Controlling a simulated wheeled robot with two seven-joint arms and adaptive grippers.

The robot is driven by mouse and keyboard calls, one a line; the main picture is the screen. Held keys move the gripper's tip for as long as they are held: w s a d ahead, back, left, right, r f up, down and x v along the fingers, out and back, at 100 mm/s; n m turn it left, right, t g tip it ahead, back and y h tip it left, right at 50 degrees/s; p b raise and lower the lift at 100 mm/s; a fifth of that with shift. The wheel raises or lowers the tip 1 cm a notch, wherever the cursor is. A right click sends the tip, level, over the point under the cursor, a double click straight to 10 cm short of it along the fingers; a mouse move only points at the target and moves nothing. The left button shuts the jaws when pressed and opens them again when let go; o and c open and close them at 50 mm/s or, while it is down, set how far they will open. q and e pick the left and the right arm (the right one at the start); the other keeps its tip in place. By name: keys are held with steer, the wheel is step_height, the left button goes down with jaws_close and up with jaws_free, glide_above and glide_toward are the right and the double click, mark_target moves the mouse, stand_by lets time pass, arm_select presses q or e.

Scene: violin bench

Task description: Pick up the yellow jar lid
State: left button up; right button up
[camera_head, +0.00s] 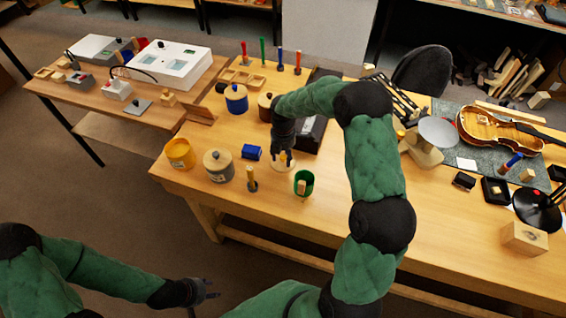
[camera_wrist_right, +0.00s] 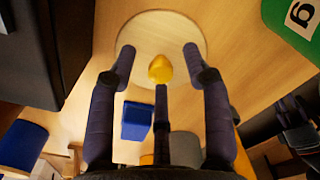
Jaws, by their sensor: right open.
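The yellow jar lid is a pale round wooden disc (camera_wrist_right: 160,32) with a yellow knob (camera_wrist_right: 160,69), lying flat on the table. In the head view the lid (camera_head: 284,164) is partly hidden under my right gripper (camera_head: 284,151). In the wrist view my right gripper (camera_wrist_right: 159,66) is open over the lid, its fingers spread around the knob with gaps visible. The open yellow jar (camera_head: 180,154) stands at the table's left edge. My left gripper (camera_head: 207,290) is empty, low at the front, away from the table; its opening is unclear.
A small blue box (camera_head: 251,153), a wood-lidded jar (camera_head: 218,165) and a green cup (camera_head: 303,183) stand near the lid. A blue jar (camera_head: 236,98) stands behind. A black box (camera_wrist_right: 45,50) is close left in the wrist view. A violin body (camera_head: 490,132) lies far right.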

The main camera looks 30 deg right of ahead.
jaws_close()
